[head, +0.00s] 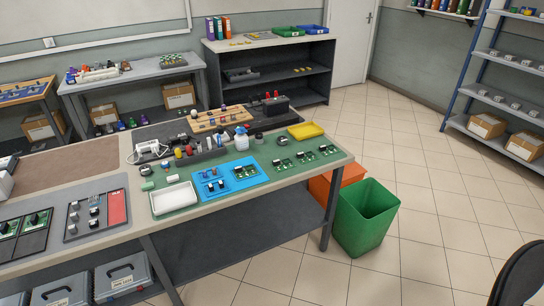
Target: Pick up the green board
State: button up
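Several small green boards with parts on them lie on the workbench. Three sit in a row on the green mat (300,168) at the bench's right end: a left board (282,165), a middle board (304,157) and a right board (327,151). Another green board (246,168) is on the blue mat (232,185). More green boards (36,220) lie on a dark tray at the left. I cannot tell from this view which one the task means. My gripper is not in view.
A white tray (174,198), a yellow tray (306,131) and a white bottle (241,139) stand near the boards. A green bin (365,220) and an orange bin (350,174) stand on the floor at the bench's right end. The tiled floor farther right is largely clear.

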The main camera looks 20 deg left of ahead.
aim_at(304, 158)
jog(key=u, duration=0.7)
jog(key=k, duration=1)
jog(key=z, duration=0.05)
jog(key=i, duration=0.9)
jog(key=u, duration=0.05)
